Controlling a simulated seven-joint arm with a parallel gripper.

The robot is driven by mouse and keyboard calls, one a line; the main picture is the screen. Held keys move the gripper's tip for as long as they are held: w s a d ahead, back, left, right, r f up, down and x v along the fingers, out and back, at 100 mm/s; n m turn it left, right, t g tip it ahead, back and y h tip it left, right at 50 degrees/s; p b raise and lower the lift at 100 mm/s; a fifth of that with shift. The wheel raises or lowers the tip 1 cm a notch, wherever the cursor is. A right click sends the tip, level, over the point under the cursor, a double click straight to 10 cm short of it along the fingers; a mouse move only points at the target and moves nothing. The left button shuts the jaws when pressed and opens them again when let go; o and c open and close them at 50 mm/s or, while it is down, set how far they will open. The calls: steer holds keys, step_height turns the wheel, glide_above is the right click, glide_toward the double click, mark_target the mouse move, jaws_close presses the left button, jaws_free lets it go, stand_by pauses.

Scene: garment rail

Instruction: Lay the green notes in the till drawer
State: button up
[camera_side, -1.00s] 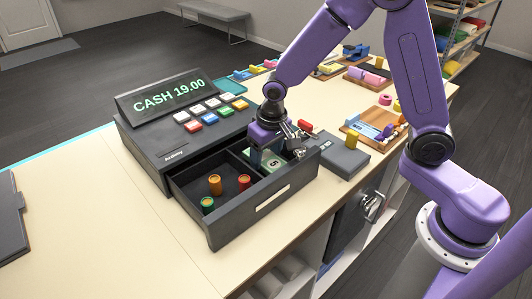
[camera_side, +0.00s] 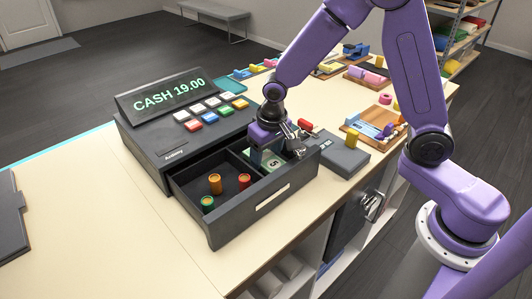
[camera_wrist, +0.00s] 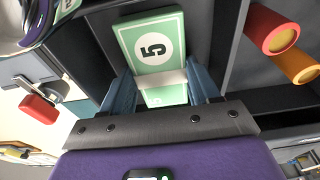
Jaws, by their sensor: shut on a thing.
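The green notes (camera_wrist: 150,40), a stack marked 5 with a pale band, lie between my gripper's fingers in the wrist view. In the side view the notes (camera_side: 274,163) show just below the fingers, inside the right compartment of the open till drawer (camera_side: 225,229). My gripper (camera_side: 272,152) points down into that compartment, shut on the notes. In the wrist view my gripper (camera_wrist: 162,92) has one blue finger on each side of them. Whether the notes touch the drawer floor I cannot tell.
Orange, red and green coin rolls (camera_side: 215,184) stand in the left compartment, past a divider. The cash register (camera_side: 175,120) rises behind the drawer. A grey box (camera_side: 343,155) sits right of the drawer, and a wooden tray (camera_side: 372,128) lies beyond it.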

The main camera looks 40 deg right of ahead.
steer(key=o, duration=1.3)
steer(key=shift+r, duration=2.5)
steer(key=shift+r, duration=2.5)
